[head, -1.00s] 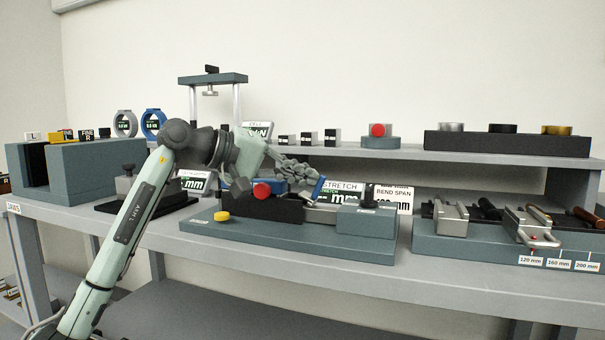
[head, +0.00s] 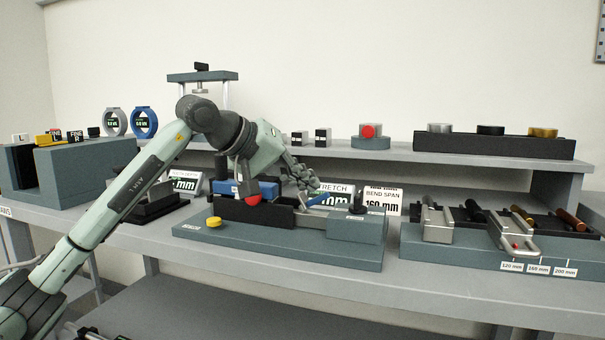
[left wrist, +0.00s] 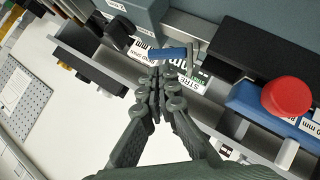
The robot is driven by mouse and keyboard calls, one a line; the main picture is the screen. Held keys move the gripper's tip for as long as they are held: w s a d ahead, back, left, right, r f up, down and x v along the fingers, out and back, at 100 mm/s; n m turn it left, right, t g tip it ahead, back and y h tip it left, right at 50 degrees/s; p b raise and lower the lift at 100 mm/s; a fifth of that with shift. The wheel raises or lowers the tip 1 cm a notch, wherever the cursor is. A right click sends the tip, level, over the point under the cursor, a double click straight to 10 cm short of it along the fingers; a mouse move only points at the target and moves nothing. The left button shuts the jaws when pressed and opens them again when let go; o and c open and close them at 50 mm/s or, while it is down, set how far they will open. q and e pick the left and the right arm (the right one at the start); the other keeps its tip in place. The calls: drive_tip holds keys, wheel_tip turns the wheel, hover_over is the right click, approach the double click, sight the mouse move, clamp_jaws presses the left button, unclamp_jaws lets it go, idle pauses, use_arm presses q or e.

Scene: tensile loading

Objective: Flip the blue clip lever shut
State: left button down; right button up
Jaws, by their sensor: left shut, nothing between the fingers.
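The blue clip lever (head: 321,199) is at the right part of the test fixture (head: 280,244), beside a grey block (head: 352,223). It slants at a low angle, partly hidden by my fingers. In the left wrist view the blue lever (left wrist: 168,53) lies just beyond my fingertips. My left gripper (head: 312,188) is shut and empty, its fingertips at or very near the lever; I cannot tell whether they touch. Its closed fingers also show in the left wrist view (left wrist: 157,75). My right gripper is not in view.
A blue block (head: 235,188) with a red knob (head: 252,199) sits on the fixture left of the lever. A yellow button (head: 213,222) is on its base. A bend span sign (head: 382,200) stands behind. A rack with clamps (head: 480,252) is at the right.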

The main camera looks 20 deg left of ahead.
use_arm(q)
drive_tip(key=shift+a+f, duration=0.1)
drive_tip(key=shift+f, duration=0.1)
drive_tip(key=shift+a+f+b, duration=0.2)
drive_tip(key=shift+a+b, duration=0.1)
drive_tip(key=shift+a, duration=0.4)
